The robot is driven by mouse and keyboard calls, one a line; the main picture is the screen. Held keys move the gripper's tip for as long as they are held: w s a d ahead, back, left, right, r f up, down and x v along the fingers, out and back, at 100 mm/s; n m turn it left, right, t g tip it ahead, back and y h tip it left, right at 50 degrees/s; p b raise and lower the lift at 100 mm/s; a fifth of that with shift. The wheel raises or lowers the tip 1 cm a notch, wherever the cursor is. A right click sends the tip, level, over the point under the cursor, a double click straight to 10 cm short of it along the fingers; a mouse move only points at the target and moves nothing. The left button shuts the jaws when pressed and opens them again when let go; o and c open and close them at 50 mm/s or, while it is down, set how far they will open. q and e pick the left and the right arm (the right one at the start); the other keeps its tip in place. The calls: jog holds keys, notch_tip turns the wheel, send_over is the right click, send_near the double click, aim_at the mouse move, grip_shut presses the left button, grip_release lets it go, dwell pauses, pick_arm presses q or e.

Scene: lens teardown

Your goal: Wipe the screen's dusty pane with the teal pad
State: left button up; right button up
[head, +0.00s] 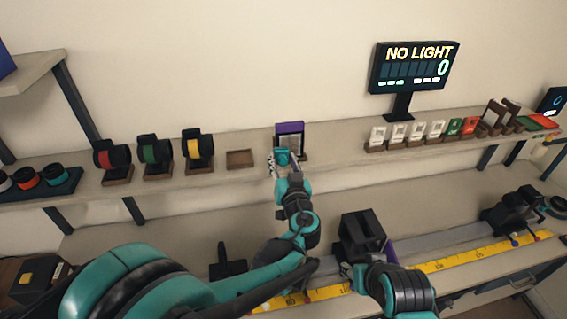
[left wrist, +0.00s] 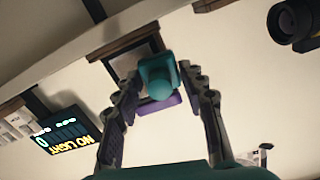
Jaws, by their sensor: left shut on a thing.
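The small screen with a purple top edge (head: 290,127) and a pale pane (head: 292,140) stands upright on the raised shelf. My left gripper (head: 283,160) is shut on the teal pad (head: 282,154), directly in front of the screen's lower left part. In the left wrist view the teal pad (left wrist: 158,72) sits between both fingers and overlaps the framed pane (left wrist: 123,62); the purple edge (left wrist: 163,104) shows beside it. I cannot tell whether pad and pane touch. My right gripper (head: 347,270) is low beside a black boxy device (head: 362,234); its jaws are unclear.
A small wooden tray (head: 240,159) lies left of the screen, with several coloured round filters on stands farther left. Small cards (head: 398,133) line the shelf at right, below a "NO LIGHT" display (head: 412,67). A yellow ruler (head: 460,258) runs along the lower bench.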

pick_arm(q)
jog(key=shift+x, duration=0.9)
dwell(0.5)
jog(key=shift+d, duration=0.15)
jog(key=shift+w+d+b, duration=0.2)
jog(key=shift+d+b, duration=0.3)
jog(key=shift+d, duration=1.1)
jog(key=shift+w+d+b, duration=0.15)
jog(key=shift+w+d, duration=0.1)
jog(key=shift+d, duration=0.6)
jog(key=shift+w+d+b, duration=0.15)
jog(key=shift+w+d, duration=0.1)
jog(key=shift+d, duration=0.65)
jog(key=shift+a, duration=0.15)
